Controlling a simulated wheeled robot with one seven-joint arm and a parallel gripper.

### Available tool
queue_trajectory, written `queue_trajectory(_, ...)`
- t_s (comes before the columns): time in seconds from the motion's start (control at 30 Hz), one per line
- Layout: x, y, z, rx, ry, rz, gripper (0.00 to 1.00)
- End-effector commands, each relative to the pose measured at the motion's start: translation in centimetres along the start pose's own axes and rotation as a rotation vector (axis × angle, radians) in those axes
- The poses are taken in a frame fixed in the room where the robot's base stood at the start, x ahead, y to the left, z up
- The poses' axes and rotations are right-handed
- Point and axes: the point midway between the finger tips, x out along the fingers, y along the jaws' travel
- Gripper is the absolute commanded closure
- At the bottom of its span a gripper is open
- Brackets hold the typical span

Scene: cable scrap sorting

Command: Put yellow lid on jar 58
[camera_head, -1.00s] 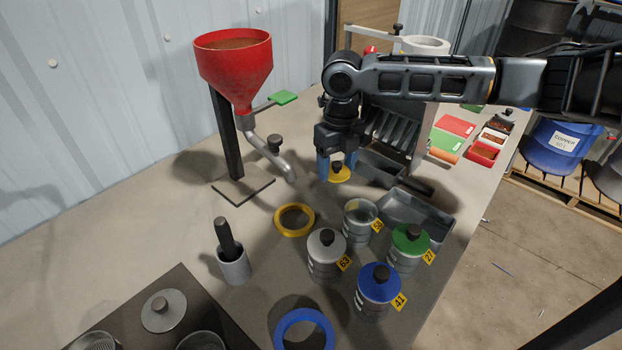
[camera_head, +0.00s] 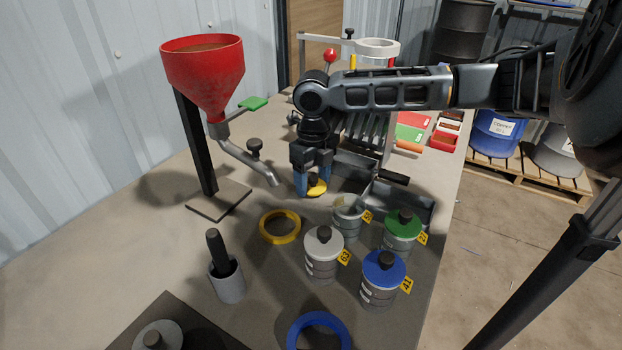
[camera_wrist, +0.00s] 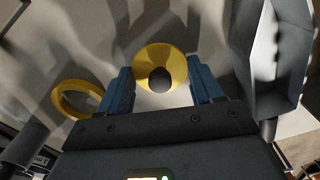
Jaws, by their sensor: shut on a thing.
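The yellow lid (camera_head: 316,189) with a dark knob is between the blue fingers of my gripper (camera_head: 313,182), which is shut on it. In the wrist view the lid (camera_wrist: 145,75) shows face-on between the two fingers (camera_wrist: 160,90). Jar 58 (camera_head: 347,222) is a clear grey jar with an open top and a yellow number tag, standing upright on the table. The lid is above and to the left of the jar in the head view, apart from it. The jar is not clearly seen in the wrist view.
A grey-lidded jar (camera_head: 324,262), a green-lidded jar (camera_head: 401,238) and a blue-lidded jar (camera_head: 380,290) stand close by. A yellow ring (camera_head: 264,236) lies to the left. The red funnel's spout (camera_head: 254,165) is left of my gripper; a metal tray (camera_head: 408,204) is right.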

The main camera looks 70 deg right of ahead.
Motion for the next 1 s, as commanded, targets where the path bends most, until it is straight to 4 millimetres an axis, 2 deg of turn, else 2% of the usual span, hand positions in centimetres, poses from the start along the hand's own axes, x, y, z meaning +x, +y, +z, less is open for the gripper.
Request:
queue_trajectory(0.1,0.5,0.0,0.0,0.0,0.0,0.0,0.63)
queue_trajectory(0.13,0.4,0.0,0.0,0.0,0.0,0.0,0.32)
queue_trajectory(0.37,0.3,0.0,0.0,0.0,0.0,0.0,0.1)
queue_trajectory(0.7,0.3,0.0,0.0,0.0,0.0,-0.001,0.09)
queue_trajectory(1.0,-4.4,0.3,0.4,-0.002,-0.003,-0.001,0.09)
